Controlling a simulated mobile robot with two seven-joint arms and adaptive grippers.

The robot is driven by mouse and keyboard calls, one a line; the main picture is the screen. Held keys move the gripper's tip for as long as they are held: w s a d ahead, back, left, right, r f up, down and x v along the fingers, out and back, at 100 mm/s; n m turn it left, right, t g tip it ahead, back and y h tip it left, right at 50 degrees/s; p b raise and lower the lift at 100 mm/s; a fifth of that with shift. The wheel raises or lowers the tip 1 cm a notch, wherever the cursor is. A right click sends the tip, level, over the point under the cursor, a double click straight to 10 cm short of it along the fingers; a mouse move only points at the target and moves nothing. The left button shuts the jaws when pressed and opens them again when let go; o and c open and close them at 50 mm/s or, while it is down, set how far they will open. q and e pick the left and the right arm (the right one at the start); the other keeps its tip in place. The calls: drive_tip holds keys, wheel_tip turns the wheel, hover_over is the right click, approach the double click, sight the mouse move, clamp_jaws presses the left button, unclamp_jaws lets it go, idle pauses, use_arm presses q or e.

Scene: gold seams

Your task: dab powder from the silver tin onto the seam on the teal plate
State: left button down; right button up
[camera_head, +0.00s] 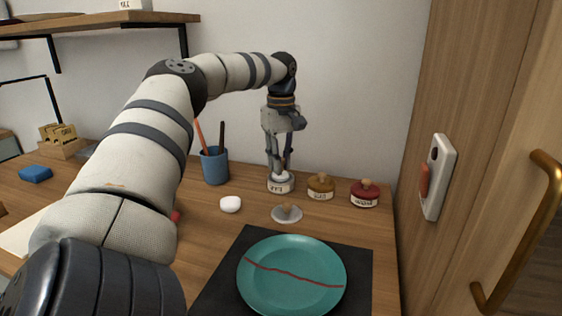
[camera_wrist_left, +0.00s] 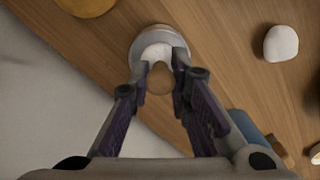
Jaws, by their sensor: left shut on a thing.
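The open silver tin (camera_head: 281,187), with a pale label, stands at the back of the table; its pale rim shows in the wrist view (camera_wrist_left: 138,48). My left gripper (camera_head: 280,173) points down over it, shut on a small dabber with a tan, rounded top (camera_wrist_left: 160,78). The dabber's lower end is at the tin's white contents, and I cannot tell whether it touches them. The teal plate (camera_head: 270,297) lies in front with a dark red seam (camera_head: 290,273) across it. My right gripper is out of view.
A silver lid with a knob (camera_head: 287,214) lies before the tin. A gold tin (camera_head: 320,187) and a red tin (camera_head: 365,194) stand to the right. A white lump (camera_head: 230,204) and a blue cup (camera_head: 215,167) are left. The plate rests on a black mat (camera_head: 358,270).

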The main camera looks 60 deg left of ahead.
use_arm(q)
drive_tip(key=shift+r, duration=3.35)
